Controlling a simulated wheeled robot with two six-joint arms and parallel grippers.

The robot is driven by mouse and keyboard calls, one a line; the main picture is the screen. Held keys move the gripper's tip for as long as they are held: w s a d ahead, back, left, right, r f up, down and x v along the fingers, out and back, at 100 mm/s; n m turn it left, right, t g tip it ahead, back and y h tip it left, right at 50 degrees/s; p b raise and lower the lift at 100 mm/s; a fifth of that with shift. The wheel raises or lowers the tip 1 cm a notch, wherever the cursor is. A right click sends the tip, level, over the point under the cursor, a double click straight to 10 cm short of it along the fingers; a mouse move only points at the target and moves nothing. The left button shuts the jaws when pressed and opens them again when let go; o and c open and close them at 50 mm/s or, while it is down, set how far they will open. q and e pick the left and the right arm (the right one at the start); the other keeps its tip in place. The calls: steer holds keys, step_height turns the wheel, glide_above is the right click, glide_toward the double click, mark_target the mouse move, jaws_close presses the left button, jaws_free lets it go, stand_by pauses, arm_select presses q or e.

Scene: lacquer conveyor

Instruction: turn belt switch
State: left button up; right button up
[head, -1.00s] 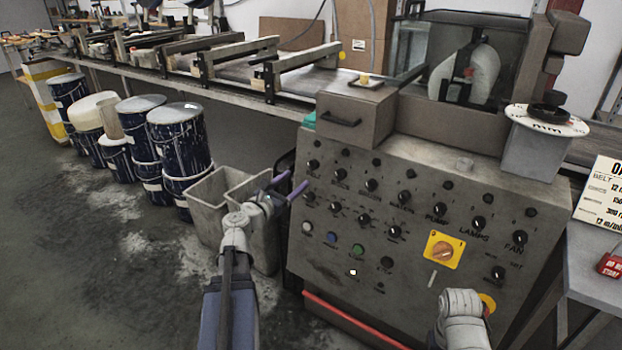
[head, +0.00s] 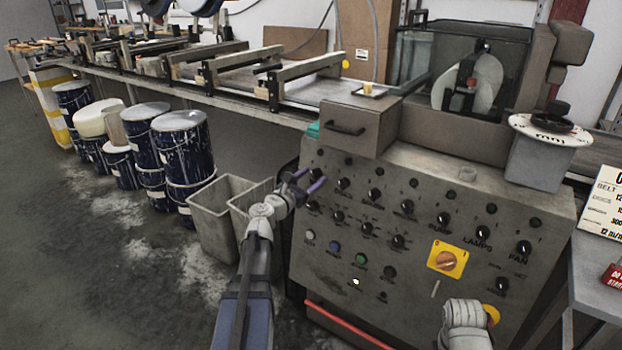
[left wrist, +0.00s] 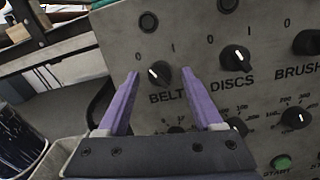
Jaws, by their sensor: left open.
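The belt switch (left wrist: 159,73) is a black knob with a white pointer line, above the label BELT on the grey control panel (left wrist: 185,20). The pointer tilts to the upper left, toward the 0. In the left wrist view my open left gripper (left wrist: 152,88) has its two purple fingers on either side of the knob, with gaps. I cannot tell whether the tips touch the panel. In the head view the left gripper (head: 303,184) is at the panel's upper left, partly hiding the knob. My right arm shows at the bottom right, but its fingers cannot be made out.
The DISCS knob (left wrist: 235,58) sits just right of the belt switch. A yellow plate with an orange rotary switch (head: 446,260) is lower on the panel. Grey bins (head: 213,210) and blue drums (head: 182,150) stand to the left. A drawer box (head: 352,128) sits above.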

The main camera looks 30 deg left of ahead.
arm_select(q)
jaws_close()
stand_by(0.4)
steer(key=shift+m, duration=0.3)
steer(key=m+h, duration=0.1)
steer(key=m, duration=0.3)
steer(key=m+p, duration=0.1)
steer(key=m, duration=0.3)
steer(key=m+g+h, duration=0.1)
steer(key=m, duration=0.3)
steer(key=shift+a+r+m+h, duration=0.1)
steer(key=shift+a+m+h, duration=0.2)
steer(key=shift+m, duration=0.1)
steer(key=shift+m+p, duration=0.3)
